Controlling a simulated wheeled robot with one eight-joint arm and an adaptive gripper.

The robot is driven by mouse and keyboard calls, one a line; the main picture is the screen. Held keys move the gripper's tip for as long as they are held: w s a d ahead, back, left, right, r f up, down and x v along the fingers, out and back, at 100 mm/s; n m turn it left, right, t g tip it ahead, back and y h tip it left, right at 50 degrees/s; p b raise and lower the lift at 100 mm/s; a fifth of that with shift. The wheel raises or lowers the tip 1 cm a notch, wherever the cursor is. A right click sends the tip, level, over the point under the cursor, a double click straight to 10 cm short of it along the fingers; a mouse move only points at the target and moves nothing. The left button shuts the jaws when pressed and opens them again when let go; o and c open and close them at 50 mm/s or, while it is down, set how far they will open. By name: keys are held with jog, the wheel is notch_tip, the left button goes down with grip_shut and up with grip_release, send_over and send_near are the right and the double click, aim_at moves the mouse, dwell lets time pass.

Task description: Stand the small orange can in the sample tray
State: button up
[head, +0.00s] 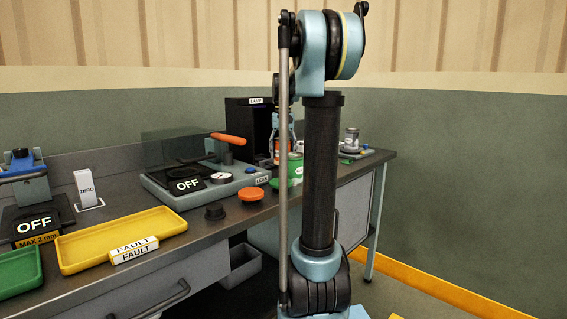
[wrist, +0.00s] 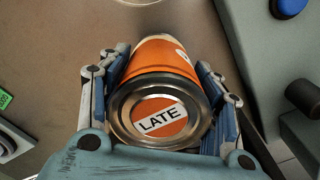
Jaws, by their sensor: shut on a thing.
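The small orange can (wrist: 160,112) is between the two fingers of my gripper (wrist: 160,98), its metal lid facing the wrist camera with a "LATE" label. In the head view the orange can (head: 276,152) shows beside my arm, under my gripper (head: 283,135), over the far part of the bench. My arm hides part of it, and I cannot tell whether its base touches anything. No tray is marked as the sample tray in readable words; a green tray (head: 20,272) lies at the left edge of the head view.
A yellow FAULT tray (head: 115,216) lies on the near bench. A scale-like device (head: 203,180), an orange knob-like piece (head: 251,194) and a black box (head: 243,125) stand nearby. A green container (head: 296,170) is partly behind my arm. A grey can (head: 351,140) stands at the far right.

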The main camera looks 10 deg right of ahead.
jog(key=shift+f, duration=1.85)
jog(key=o, duration=1.1)
jog(key=shift+o, duration=0.2)
